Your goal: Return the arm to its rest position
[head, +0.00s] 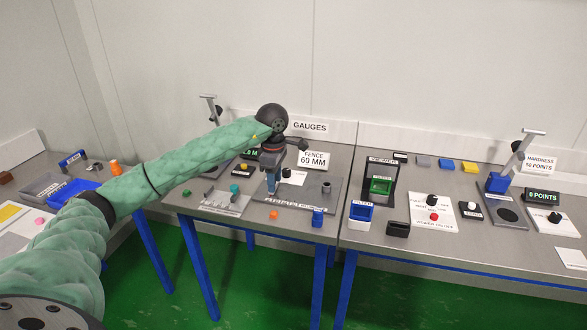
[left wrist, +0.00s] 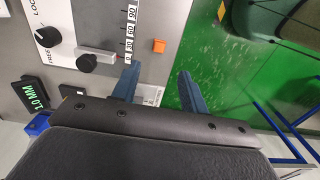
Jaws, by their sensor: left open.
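My left arm, in a green sleeve (head: 205,152), reaches from the left across the head view to the middle table. My left gripper (head: 271,188) points down over the grey plate with the printed scale at the gauges station. In the left wrist view the two blue fingers of my left gripper (left wrist: 160,78) are apart with nothing between them. A small orange block (left wrist: 159,46) lies on the table beyond the fingertips; it also shows near the front edge in the head view (head: 273,214). My right gripper is in neither view.
The gauges table carries a "FENCE 60 MM" sign (head: 313,159), a blue block (head: 318,217) and a grey tray (head: 222,203). The right table holds a green-lined viewer (head: 380,187) and a hardness stand (head: 505,182). A blue tray (head: 73,192) lies at left. Green floor shows in front.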

